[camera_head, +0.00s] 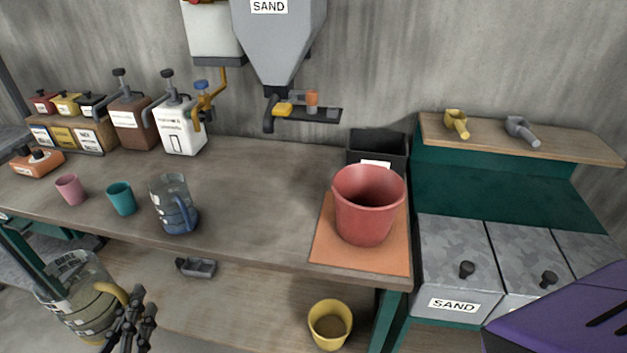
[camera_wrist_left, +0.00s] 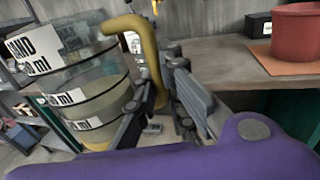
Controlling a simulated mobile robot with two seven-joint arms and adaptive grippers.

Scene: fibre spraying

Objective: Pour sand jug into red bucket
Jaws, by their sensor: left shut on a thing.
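The sand jug (camera_head: 75,285) is a large clear jug with white labels and a yellow handle, at the lower left of the head view, in front of the bench. It also shows large in the left wrist view (camera_wrist_left: 85,85), with pale contents inside. My left gripper (camera_head: 128,305) is shut on its yellow handle; the fingers also show in the left wrist view (camera_wrist_left: 160,88). The red bucket (camera_head: 362,210) stands upright on an orange mat (camera_head: 330,245) at the bench's right end, well apart from the jug. My right gripper is out of view.
A blue-handled clear jug (camera_head: 172,205), a teal cup (camera_head: 121,198) and a pink cup (camera_head: 70,190) stand on the bench. A sand hopper (camera_head: 278,40) hangs above. A black bin (camera_head: 375,145) is behind the bucket. A yellow bucket (camera_head: 328,325) stands below.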

